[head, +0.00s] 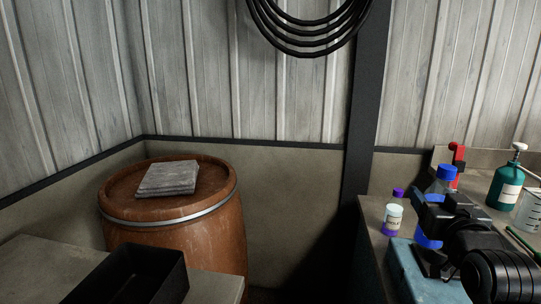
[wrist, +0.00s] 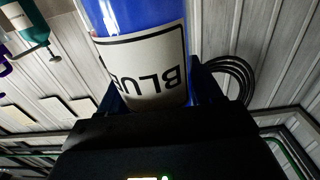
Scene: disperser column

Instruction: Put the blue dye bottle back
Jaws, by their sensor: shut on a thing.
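The blue dye bottle (head: 439,187) has a blue cap and blue liquid. It stands about upright at the right of the head view, partly hidden behind my gripper (head: 430,210). In the wrist view the bottle (wrist: 140,40) fills the upper middle, with its white "BLUE" label upside down in the picture. My gripper (wrist: 155,97) is shut on the bottle, one finger on each side of it. The bottle's base is hidden or hard to make out, so I cannot tell whether it touches the surface below.
A purple-capped bottle (head: 393,213) stands close left of the blue one. A red object (head: 457,158) is behind; a teal pump bottle (head: 507,185) and a white beaker (head: 528,212) stand right. A light-blue block (head: 412,275) lies in front. A barrel (head: 170,230) and black bin (head: 130,277) are left.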

